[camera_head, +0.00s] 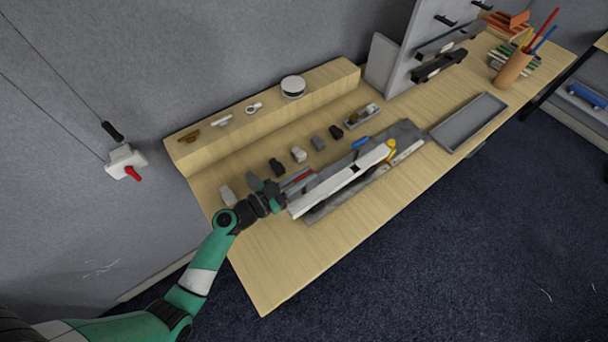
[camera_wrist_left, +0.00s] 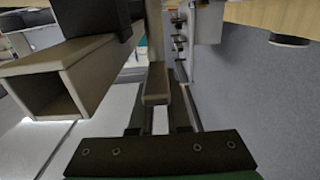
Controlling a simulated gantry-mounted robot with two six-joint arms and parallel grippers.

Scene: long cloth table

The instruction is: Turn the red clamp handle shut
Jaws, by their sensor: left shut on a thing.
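The red clamp handle (camera_head: 299,176) shows as a thin red strip beside the near left end of a long pale hollow beam (camera_head: 335,186). The beam lies on a grey plate (camera_head: 322,212); its open square end shows in the left wrist view (camera_wrist_left: 82,72). My left gripper (camera_head: 277,190) is at the near end of the handle, beside the beam end, and is shut on the handle. In the left wrist view, a beige-grey bar (camera_wrist_left: 156,88) lies ahead between the fingers; no red shows there. My right gripper is not in view.
A wooden shelf (camera_head: 290,101) runs behind, carrying small parts. Several small blocks (camera_head: 299,155) lie between shelf and beam. A grey tray (camera_head: 467,122) and a cup of pencils (camera_head: 511,68) stand farther right. The table's front strip (camera_head: 290,267) is bare. A wall switch (camera_head: 125,162) hangs left.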

